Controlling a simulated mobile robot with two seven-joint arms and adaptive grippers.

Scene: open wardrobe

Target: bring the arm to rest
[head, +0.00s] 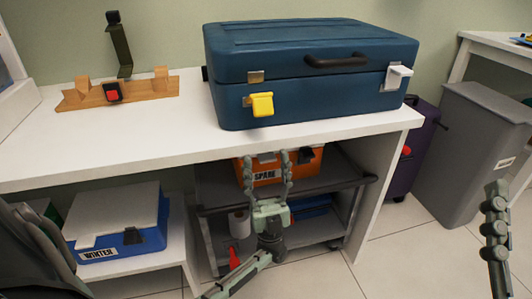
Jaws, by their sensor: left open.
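My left gripper (266,166) is in front of the lower shelf area under the white table. Its two fingers point up and stand apart, with nothing between them. The orange case (302,169) labelled SPARE is behind the fingers; I cannot tell the gap between them. My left forearm comes up from the bottom of the view. Part of my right gripper (495,222) shows at the right edge, over the floor. Its fingers overlap from this side, so its opening is hidden.
A blue suitcase (310,65) with a yellow latch lies on the white table (170,128). A wooden rack (135,93) stands left of it. A grey cart (340,185) is under the table. A blue box (120,232) sits lower left, a grey bin (470,140) right.

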